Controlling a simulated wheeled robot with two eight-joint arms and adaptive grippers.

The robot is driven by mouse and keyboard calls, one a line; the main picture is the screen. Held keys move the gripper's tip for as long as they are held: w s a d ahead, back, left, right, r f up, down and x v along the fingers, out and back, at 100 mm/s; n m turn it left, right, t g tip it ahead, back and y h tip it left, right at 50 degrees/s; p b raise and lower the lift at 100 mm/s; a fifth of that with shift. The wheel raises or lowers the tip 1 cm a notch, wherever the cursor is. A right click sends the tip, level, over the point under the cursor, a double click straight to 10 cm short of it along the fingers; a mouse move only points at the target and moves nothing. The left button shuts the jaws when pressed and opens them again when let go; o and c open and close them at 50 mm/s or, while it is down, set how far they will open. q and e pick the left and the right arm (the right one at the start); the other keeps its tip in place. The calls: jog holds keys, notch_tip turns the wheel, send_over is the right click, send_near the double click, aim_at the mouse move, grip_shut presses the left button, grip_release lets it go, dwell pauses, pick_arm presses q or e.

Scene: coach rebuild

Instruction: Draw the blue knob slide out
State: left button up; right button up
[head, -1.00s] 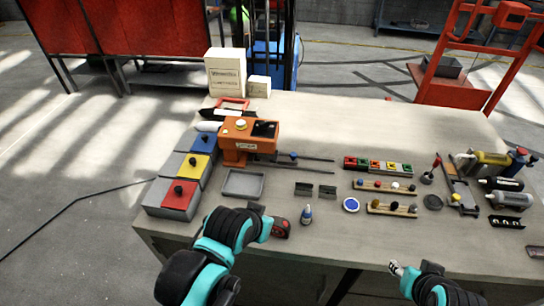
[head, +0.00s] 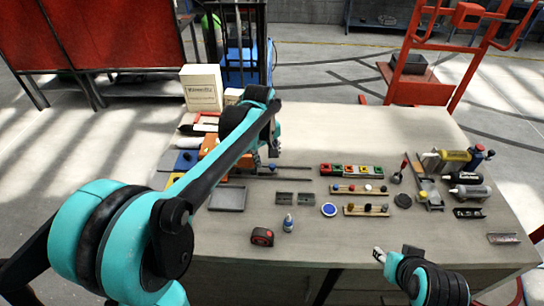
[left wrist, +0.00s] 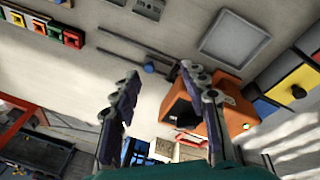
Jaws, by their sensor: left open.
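The blue knob (head: 272,168) sits on thin dark rails beside the orange box (head: 208,145). My left arm hides much of that box in the head view. My left gripper (head: 265,151) is over the rails, close to the knob in the picture. In the left wrist view, my left gripper (left wrist: 160,71) is open and empty. The blue knob (left wrist: 149,67) appears between its fingertips, and the orange box (left wrist: 222,112) lies to their right. I cannot tell how high the fingers are above the knob. My right gripper (head: 394,254) is low at the front edge, its jaws unclear.
A grey tray (head: 227,198) and a red tape measure (head: 262,236) lie in front of the rails. A small bottle (head: 288,223) stands near the tape measure. A row of coloured blocks (head: 352,170) and pegged wooden strips (head: 358,189) lie to the right.

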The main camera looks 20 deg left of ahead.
pick_arm(q)
jog(key=w+f+n+g+p, duration=0.1)
jog(key=w+f+n+p, duration=0.15)
jog(key=w, duration=0.35)
jog(key=n+g+p, duration=0.1)
jog(key=n+g, duration=0.1)
jog(key=n, duration=0.1)
send_over(272, 165)
notch_tip(272, 165, down, 5)
jog(key=shift+r, duration=0.15)
jog(key=shift+w+f+n, duration=0.1)
jog(key=shift+f+n, duration=0.15)
jog(key=shift+f, duration=0.05)
notch_tip(272, 165, down, 8)
jog(key=shift+r+b, duration=0.25)
jog(key=shift+b, duration=0.05)
